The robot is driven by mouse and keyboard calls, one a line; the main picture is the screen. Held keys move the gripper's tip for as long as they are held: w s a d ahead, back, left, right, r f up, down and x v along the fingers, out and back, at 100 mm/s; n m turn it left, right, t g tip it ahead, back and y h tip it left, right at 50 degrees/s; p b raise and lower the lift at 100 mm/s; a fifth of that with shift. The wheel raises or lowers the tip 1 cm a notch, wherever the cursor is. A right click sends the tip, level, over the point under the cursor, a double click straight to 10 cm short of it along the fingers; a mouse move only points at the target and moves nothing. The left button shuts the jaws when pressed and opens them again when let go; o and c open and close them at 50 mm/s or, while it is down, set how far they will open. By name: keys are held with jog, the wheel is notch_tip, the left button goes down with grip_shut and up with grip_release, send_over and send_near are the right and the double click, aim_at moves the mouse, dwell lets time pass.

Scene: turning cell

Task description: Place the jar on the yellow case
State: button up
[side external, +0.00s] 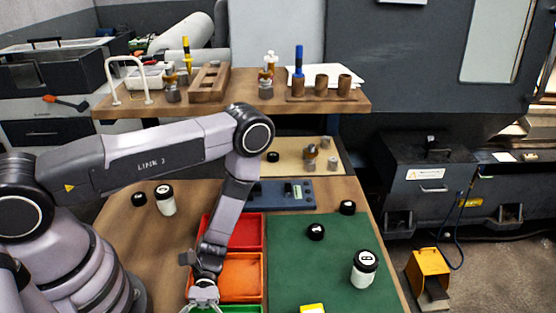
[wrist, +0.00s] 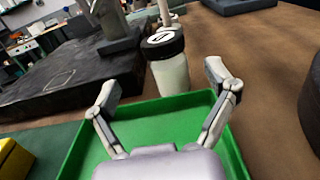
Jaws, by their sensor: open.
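In the wrist view a white jar with a black lid (wrist: 167,65) stands upright ahead, between and beyond my fingertips. Its base is hidden around the far rim of the green bin. My gripper (wrist: 162,82) is open and empty above the green bin; in the side view my gripper (side external: 203,300) is low over the bins. The yellow case (wrist: 14,160) is cut by the left edge of the wrist view; a yellow block, likely the same case (side external: 312,308), shows at the side view's bottom edge. Similar jars stand on the green mat (side external: 364,270) and at left (side external: 165,200).
Red (side external: 250,231), orange (side external: 240,277) and green (wrist: 185,103) bins lie under my arm. Loose black lids (side external: 316,232) lie on the green mat (side external: 300,265) and table. A shelf with holders (side external: 230,90) stands behind. A dark block (wrist: 70,80) stands left of the jar.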

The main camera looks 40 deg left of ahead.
jog(key=x, duration=0.7)
jog(key=shift+s+a+r, duration=0.15)
jog(key=shift+a, duration=0.05)
jog(key=c, duration=1.3)
jog(key=shift+r, duration=0.1)
